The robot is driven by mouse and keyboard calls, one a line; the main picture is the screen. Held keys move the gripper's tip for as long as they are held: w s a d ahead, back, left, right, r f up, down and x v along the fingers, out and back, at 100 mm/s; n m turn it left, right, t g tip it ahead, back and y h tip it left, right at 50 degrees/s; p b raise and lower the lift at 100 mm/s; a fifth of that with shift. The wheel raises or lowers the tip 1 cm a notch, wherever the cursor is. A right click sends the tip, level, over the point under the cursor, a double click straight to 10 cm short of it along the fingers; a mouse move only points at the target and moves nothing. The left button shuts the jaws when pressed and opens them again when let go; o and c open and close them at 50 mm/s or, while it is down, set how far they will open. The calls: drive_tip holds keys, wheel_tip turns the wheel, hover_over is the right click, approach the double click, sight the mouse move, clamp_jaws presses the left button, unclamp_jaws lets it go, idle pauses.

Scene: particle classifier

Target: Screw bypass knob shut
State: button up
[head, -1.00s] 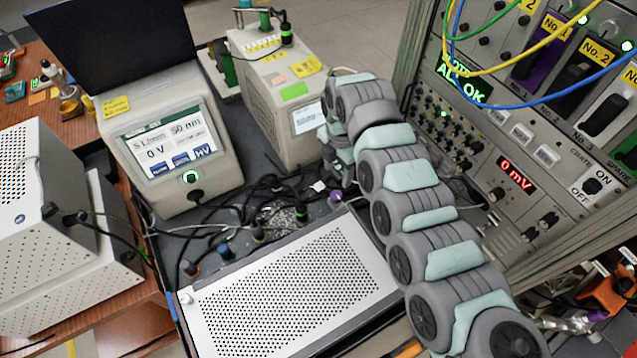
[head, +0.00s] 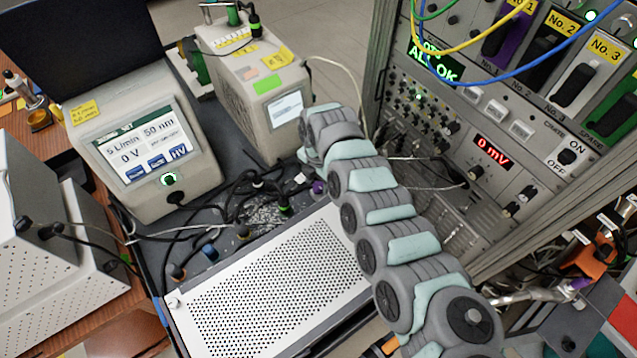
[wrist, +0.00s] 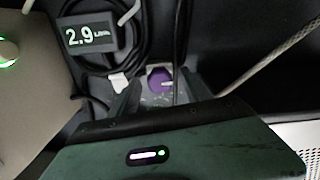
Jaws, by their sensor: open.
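The purple bypass knob (wrist: 160,78) shows in the wrist view, with a pale mark on its face. It sits on a light, square-looking mount. My gripper (wrist: 163,88) is open, with one finger to the left of the knob and one to the right. I cannot tell whether either finger touches it. In the head view a small purple piece (head: 319,187) shows just left of my arm and seems to be the same knob. My gripper is hidden behind my arm in that view.
A small black flow display (wrist: 92,38) reading 2.9 and coiled black cable lie beside the knob. A pale braided hose (wrist: 265,62) runs at right. The perforated white box (head: 270,285), the classifier with its screen (head: 150,140) and the instrument rack (head: 480,150) surround the arm.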

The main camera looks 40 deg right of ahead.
clamp_jaws()
idle(0.5)
